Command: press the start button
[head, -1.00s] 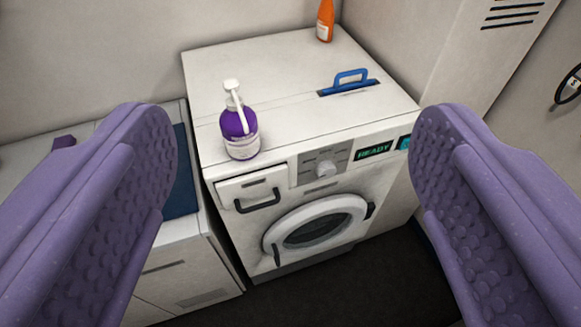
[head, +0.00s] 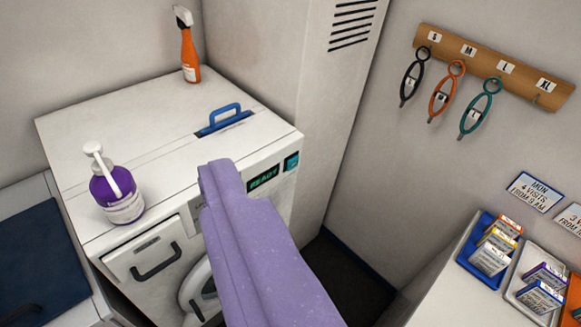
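The teal square button (head: 291,161) is on the washer's front panel, just right of the display (head: 263,178) reading READY. Its marking is too small to read. My purple gripper (head: 219,172) shows as one narrow form with no gap between its fingers, so it looks shut and empty. Its tip appears in front of the panel, left of the display and button. I cannot tell how far it is from the panel. It covers the dial and part of the washer door (head: 195,290).
On the washer top (head: 150,120) stand a purple pump bottle (head: 117,196) and an orange spray bottle (head: 190,55), with a blue handled tool (head: 222,119). A tall cabinet (head: 310,80) rises at the right. A counter with a blue tray (head: 463,257) is at lower right.

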